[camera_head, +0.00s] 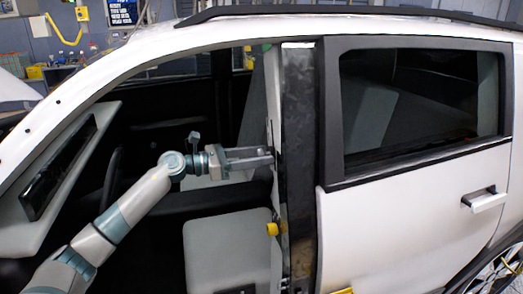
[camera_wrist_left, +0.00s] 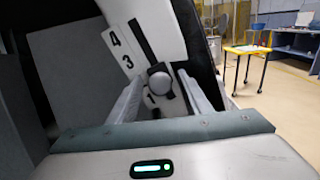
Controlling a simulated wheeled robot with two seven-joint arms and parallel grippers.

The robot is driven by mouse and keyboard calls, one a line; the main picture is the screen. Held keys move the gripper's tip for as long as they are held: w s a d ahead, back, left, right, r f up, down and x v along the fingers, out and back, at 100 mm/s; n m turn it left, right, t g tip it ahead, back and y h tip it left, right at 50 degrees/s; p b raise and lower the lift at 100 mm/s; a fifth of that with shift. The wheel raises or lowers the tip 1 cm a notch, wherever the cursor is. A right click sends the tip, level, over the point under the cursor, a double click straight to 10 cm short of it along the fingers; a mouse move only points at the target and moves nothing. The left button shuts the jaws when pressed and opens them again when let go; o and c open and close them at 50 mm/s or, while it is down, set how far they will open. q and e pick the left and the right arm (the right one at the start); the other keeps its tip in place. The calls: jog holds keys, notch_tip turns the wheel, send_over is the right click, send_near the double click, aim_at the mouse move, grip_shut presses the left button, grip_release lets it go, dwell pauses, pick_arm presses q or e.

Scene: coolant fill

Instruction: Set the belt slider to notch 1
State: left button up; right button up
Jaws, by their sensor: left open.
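The belt slider's round grey knob (camera_wrist_left: 160,83) shows in the left wrist view, on a dark slot (camera_wrist_left: 143,42) in a pale panel. Numbers 4, 3 and 1 (camera_wrist_left: 150,100) run down beside the slot. The knob appears between the 3 and the 1; no 2 is visible, and its exact notch is hard to tell. My left gripper (camera_wrist_left: 163,85) is open, with one finger on each side of the knob; contact is unclear. In the head view my left gripper (camera_head: 268,156) reaches through the front door opening to the pillar's inner side. The slider is not discernible there.
The dark door pillar (camera_head: 299,160) stands just right of my gripper. A grey seat (camera_head: 225,250) and a yellow knob (camera_head: 272,229) are below it. The white rear door (camera_head: 420,225) is shut. A yellow-legged table (camera_wrist_left: 247,50) stands beyond the car.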

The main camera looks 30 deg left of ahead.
aim_at(275, 169)
pick_arm(q)
jog(key=shift+w+d, duration=0.25)
jog(key=shift+w, duration=0.05)
pick_arm(e)
jog(key=shift+r, duration=0.2)
